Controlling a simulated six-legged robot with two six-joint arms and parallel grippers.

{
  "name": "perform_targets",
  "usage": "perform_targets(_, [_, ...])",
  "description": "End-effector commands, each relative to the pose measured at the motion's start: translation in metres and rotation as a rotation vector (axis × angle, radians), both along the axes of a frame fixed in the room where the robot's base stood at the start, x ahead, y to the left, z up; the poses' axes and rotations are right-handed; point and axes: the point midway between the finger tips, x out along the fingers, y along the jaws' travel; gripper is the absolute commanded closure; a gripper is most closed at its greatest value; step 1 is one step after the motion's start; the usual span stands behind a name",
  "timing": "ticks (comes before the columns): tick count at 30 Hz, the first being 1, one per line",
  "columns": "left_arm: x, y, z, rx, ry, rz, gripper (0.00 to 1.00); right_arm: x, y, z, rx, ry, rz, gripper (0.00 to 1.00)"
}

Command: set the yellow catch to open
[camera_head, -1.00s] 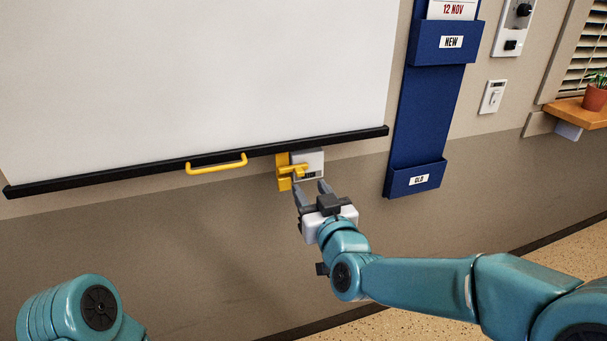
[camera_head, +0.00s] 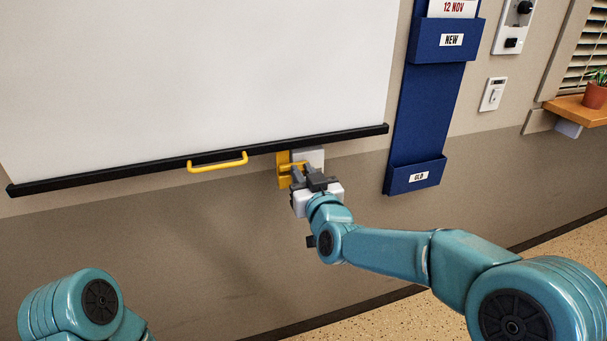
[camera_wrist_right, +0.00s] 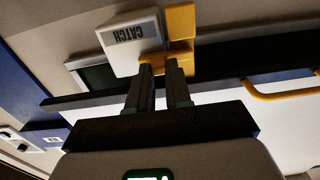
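The yellow catch (camera_head: 284,170) sits on the wall below the black bottom bar of the white screen, beside a pale block (camera_head: 316,157). In the right wrist view the yellow catch (camera_wrist_right: 181,22) shows next to the block (camera_wrist_right: 130,42), which is labelled CATCH. My right gripper (camera_head: 298,172) is at the catch, and its fingers hide part of it. In the wrist view the right gripper's fingertips (camera_wrist_right: 159,68) are close together, with the catch's yellow lever between them. The left gripper is out of view; only part of my left arm shows.
A yellow handle (camera_head: 218,163) is on the screen's black bar (camera_head: 120,174), left of the catch. A blue wall holder (camera_head: 425,120) hangs to the right, with a switch (camera_head: 493,95) beyond it. The wall below the catch is clear.

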Motion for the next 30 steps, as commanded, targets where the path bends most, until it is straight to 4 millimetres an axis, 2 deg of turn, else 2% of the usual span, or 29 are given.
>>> perform_targets(3, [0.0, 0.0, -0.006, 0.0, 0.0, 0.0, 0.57, 0.002, -0.006, -0.002, 0.001, -0.002, -0.001, 1.0])
perform_targets(9, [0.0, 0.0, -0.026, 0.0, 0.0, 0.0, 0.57, 0.011, -0.033, -0.003, 0.001, -0.004, -0.004, 1.0])
perform_targets(17, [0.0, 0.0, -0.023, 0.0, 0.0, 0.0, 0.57, 0.012, -0.036, 0.0, 0.0, -0.001, -0.004, 1.0])
perform_targets(18, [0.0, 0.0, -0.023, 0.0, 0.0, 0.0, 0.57, 0.012, -0.036, 0.001, 0.0, -0.001, -0.004, 0.75])
perform_targets(20, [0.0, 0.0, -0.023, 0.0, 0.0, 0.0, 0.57, 0.012, -0.036, 0.001, 0.0, -0.001, -0.004, 0.55])
perform_targets(30, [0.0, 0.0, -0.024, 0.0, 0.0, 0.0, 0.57, 0.009, -0.036, 0.0, -0.001, 0.0, -0.001, 0.55])
